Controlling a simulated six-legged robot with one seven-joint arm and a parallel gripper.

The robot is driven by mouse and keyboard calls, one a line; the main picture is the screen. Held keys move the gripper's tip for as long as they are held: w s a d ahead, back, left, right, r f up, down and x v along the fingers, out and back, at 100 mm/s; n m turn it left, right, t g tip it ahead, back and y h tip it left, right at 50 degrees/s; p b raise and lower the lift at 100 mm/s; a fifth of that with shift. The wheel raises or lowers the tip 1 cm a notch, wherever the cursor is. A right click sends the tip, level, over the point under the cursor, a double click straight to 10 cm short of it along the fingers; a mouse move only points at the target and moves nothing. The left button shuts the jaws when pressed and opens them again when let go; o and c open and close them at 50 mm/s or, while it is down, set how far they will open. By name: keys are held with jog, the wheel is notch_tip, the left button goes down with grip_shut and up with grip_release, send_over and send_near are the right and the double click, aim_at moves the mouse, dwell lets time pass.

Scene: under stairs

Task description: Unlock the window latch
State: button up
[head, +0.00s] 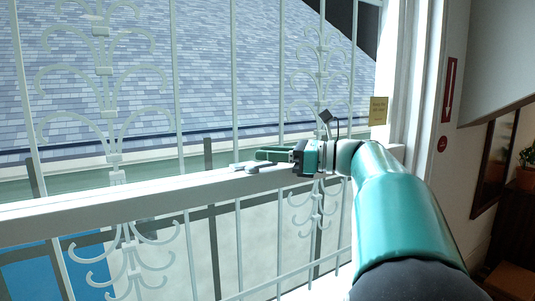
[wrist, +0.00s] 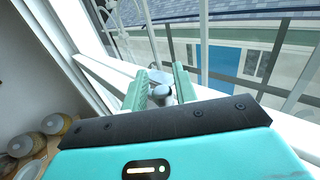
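The window latch (head: 243,167) is a small pale grey piece on the white window rail, left of my gripper's tips in the head view. My gripper (head: 268,160) reaches along the rail from the right with its green fingers pointing left. In the wrist view my gripper (wrist: 160,78) has its two green fingers apart. A rounded grey part, seemingly the latch (wrist: 162,94), shows in the gap between them. I cannot tell whether the fingers touch it. The palm hides the nearer part of that gap.
White curled window bars (head: 180,110) stand close behind the rail. A yellow note (head: 378,110) is on the frame at right, with a red sign (head: 449,90) on the wall beyond. Several round containers (wrist: 52,124) are at lower left in the wrist view.

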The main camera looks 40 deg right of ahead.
jog(key=shift+w+a, duration=0.25)
jog(key=shift+w, duration=0.05)
grip_shut()
